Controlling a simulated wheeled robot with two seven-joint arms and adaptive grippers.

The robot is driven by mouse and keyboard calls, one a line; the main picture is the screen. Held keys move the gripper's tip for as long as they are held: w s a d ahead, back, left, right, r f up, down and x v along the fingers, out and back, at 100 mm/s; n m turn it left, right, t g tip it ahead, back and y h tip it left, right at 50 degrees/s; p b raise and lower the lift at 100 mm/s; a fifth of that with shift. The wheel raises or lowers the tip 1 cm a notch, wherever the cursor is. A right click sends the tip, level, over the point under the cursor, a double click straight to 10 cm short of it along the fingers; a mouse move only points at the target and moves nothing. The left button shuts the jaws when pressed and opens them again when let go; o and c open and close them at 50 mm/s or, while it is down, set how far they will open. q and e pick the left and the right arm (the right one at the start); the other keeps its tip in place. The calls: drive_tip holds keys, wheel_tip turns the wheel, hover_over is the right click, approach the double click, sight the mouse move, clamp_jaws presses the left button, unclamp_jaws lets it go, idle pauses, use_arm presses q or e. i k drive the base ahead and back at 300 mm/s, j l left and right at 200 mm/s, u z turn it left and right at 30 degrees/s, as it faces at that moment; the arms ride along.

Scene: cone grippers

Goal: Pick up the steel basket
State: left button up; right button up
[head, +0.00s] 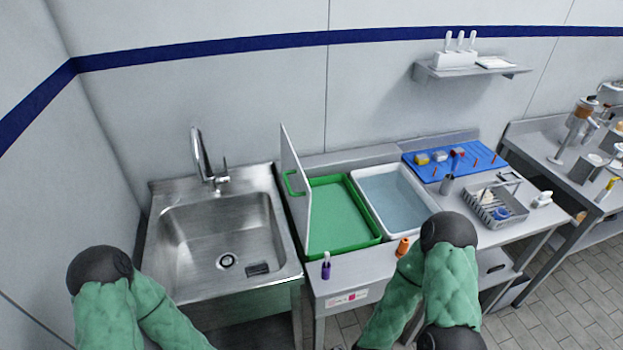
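The steel basket (519,213) stands on the right part of the steel counter in the head view. It is a wire basket with a raised handle, and it holds a blue round item and some pale items. My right arm, in a green sleeve with black joints, crosses the lower middle and bends back toward the bottom edge, left of and nearer than the basket. My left arm is at the lower left in front of the sink. Both grippers are outside the picture, and neither arm touches the basket.
A steel sink (215,240) is at left. A green tray (340,250) with a raised white panel and a white water basin (428,200) are in the middle. A blue mat (440,172) lies behind the basket. Orange (402,247) and purple (326,267) bottles stand at the front edge.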

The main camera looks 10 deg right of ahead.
sight(502, 197)
drive_tip(key=j+z, duration=0.2)
drive_tip(key=z, duration=1.45)
drive_tip(key=u, duration=0.55)
drive_tip(key=i+l+u, duration=0.15)
drive_tip(key=l+u, duration=0.25)
drive_tip(key=i+l+u, duration=0.1)
drive_tip(key=l+u, duration=1.1)
drive_tip(key=i+j, duration=0.05)
drive_tip(key=j, duration=0.05)
